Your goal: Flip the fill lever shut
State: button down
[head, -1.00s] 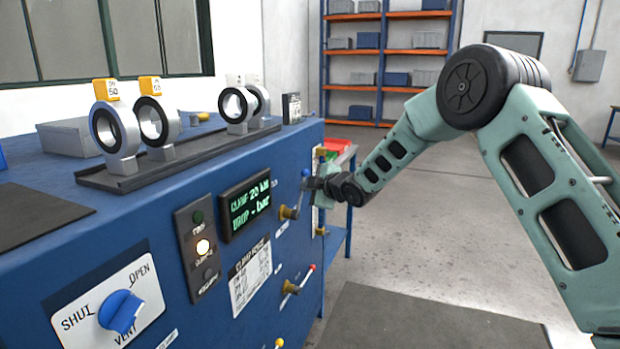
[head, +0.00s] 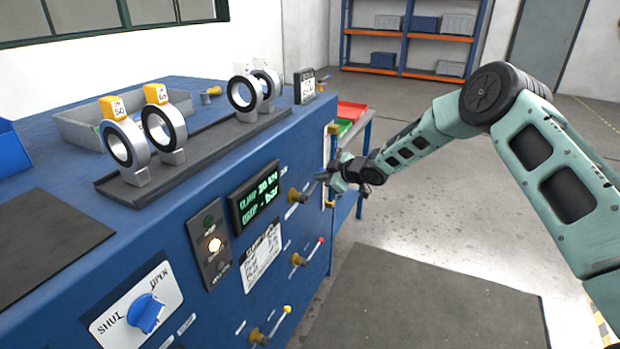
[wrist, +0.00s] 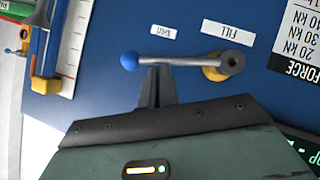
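The fill lever is a metal rod with a blue ball (wrist: 130,61) at one end and a brass hub (wrist: 215,73) at the other. In the wrist view it lies about level, its ball beside the small SHUT label (wrist: 168,32). The FILL label (wrist: 228,32) is near the hub. My gripper (wrist: 157,70) has its fingers close together, with tips at the rod near the ball; exact contact is unclear. In the head view my gripper (head: 328,178) is at the lever's outer end, right of the hub (head: 297,196), and partly hides the ball.
Below are a red-tipped lever (head: 308,252) and a yellow-tipped lever (head: 272,328) on the blue bench front. A blue SHUT/OPEN/VENT knob (head: 147,312) is at lower left. Floor right of the bench is clear.

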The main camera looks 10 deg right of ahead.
jog(key=shift+w+d+f+b, duration=0.15)
jog(key=shift+w+f+b, duration=0.15)
jog(key=shift+f, duration=0.2)
jog(key=shift+w+d+f+b, duration=0.1)
jog(key=shift+w+f+b, duration=0.15)
jog(key=shift+f, duration=0.25)
jog(key=shift+s+d+f, duration=0.1)
jog(key=shift+f, duration=0.05)
